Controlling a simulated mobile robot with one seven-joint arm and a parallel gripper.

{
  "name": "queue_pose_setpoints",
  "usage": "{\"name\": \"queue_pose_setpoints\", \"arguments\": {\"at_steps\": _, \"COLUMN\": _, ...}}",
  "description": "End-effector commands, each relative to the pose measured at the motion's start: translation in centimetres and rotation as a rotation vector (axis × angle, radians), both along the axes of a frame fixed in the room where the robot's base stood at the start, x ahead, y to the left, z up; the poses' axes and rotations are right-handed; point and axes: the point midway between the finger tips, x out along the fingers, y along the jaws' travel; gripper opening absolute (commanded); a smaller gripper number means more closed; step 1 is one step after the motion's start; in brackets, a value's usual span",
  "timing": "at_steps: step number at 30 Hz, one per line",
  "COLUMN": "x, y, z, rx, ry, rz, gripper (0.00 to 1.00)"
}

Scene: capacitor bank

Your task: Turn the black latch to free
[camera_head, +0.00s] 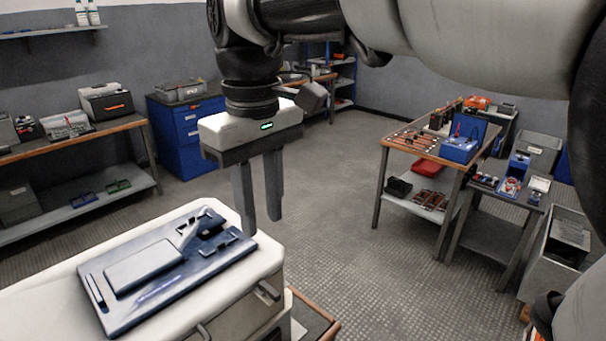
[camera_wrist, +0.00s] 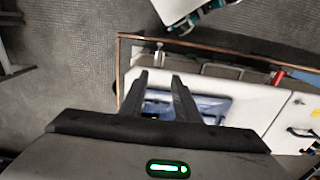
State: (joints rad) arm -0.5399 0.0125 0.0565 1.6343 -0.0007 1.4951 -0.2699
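A dark blue-grey panel (camera_head: 120,313) lies on top of a white cabinet (camera_head: 225,300) at the lower left of the head view. It carries a grey block (camera_head: 143,264), a pale lever (camera_head: 190,232) and small black latch-like parts (camera_head: 232,240) near its right end. I cannot tell for certain which part is the black latch. My gripper (camera_head: 261,222) points down, with its fingers apart and nothing between them. It appears near the panel's right end. In the wrist view, my gripper (camera_wrist: 158,78) partly hides the panel (camera_wrist: 212,104).
Wood-edged benches hold tools at the left (camera_head: 70,138) and right (camera_head: 440,150). A blue drawer cabinet (camera_head: 185,130) stands at the back. The cabinet has handles (camera_head: 268,291) on its side. The floor in the middle (camera_head: 335,200) is clear.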

Motion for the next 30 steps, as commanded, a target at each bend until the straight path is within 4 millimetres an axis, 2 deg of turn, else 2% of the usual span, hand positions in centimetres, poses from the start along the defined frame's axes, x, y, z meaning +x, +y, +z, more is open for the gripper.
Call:
{"name": "queue_pose_setpoints", "arguments": {"at_steps": 1, "x": -0.1, "y": -0.1, "z": -1.4, "rx": -0.002, "ry": 0.003, "rz": 0.000, "gripper": 0.29}}
{"name": "queue_pose_setpoints", "arguments": {"at_steps": 12, "x": -0.1, "y": -0.1, "z": -9.6, "rx": -0.002, "ry": 0.003, "rz": -0.001, "gripper": 0.29}}
{"name": "queue_pose_setpoints", "arguments": {"at_steps": 18, "x": 0.0, "y": -0.1, "z": -13.0, "rx": -0.001, "ry": 0.002, "rz": -0.002, "gripper": 0.29}}
{"name": "queue_pose_setpoints", "arguments": {"at_steps": 24, "x": 0.0, "y": -0.1, "z": -14.7, "rx": -0.001, "ry": 0.001, "rz": -0.002, "gripper": 0.29}}
{"name": "queue_pose_setpoints", "arguments": {"at_steps": 30, "x": 0.0, "y": -0.1, "z": -14.9, "rx": 0.000, "ry": 0.000, "rz": -0.002, "gripper": 0.29}}
